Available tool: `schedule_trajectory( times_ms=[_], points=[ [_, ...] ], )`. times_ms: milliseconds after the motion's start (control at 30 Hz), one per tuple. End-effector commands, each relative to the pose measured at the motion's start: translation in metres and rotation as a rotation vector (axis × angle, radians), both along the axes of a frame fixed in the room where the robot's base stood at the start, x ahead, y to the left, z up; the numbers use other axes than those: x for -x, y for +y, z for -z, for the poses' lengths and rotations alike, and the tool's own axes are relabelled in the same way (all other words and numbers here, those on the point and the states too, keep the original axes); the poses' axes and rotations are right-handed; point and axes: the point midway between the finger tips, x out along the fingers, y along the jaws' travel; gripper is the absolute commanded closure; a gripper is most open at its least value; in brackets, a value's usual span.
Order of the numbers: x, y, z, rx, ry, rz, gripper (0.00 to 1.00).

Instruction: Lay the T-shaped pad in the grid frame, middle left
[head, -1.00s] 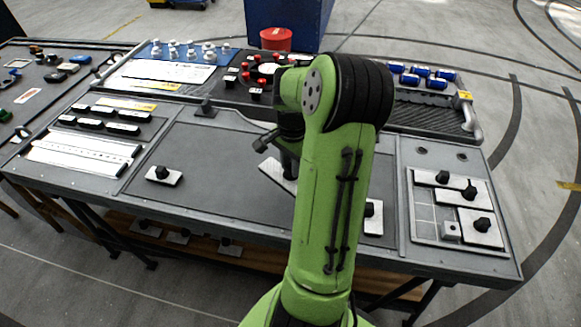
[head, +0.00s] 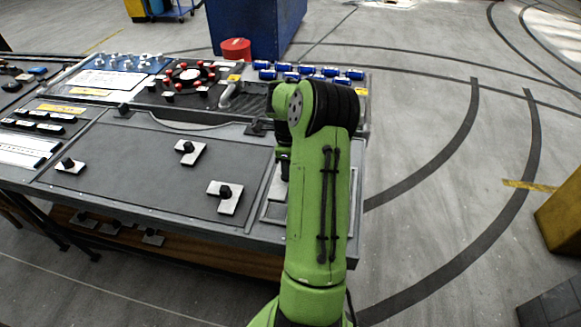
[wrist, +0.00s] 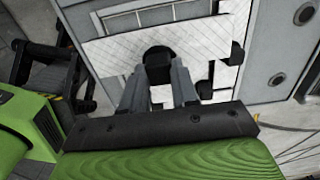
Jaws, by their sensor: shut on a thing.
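My gripper (wrist: 160,88) is shut on the black knob (wrist: 158,60) of a pale, textured pad (wrist: 205,38), which I take as the T-shaped pad. The fingers partly hide its near side, so its full outline is unclear. In the wrist view the pad lies over the grid frame (wrist: 153,14); I cannot tell whether it touches. Open grey cells show beyond it, and dark knobs of other pads (wrist: 237,53) show at its right. In the head view my arm hides the held pad and most of the grid frame (head: 272,208).
Three knobbed pads lie on the grey table: a small one (head: 68,165) at left, one at the middle (head: 190,152), one nearer the front (head: 224,198). Blue cylinders (head: 310,72) and a red tub (head: 236,49) are at the back. The floor right of the table is open.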

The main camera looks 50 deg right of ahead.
Motion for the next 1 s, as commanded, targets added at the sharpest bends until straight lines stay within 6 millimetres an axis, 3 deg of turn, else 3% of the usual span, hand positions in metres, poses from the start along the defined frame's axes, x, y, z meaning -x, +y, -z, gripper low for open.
schedule_trajectory(
  times_ms=[167,600,1000],
  points=[
    [-0.001,0.0,0.007,-0.001,0.0,0.008,1.0],
    [0.0,0.0,0.057,-0.001,0.001,0.007,1.0],
    [-0.001,0.0,0.056,0.0,0.0,0.007,1.0]
  ],
)
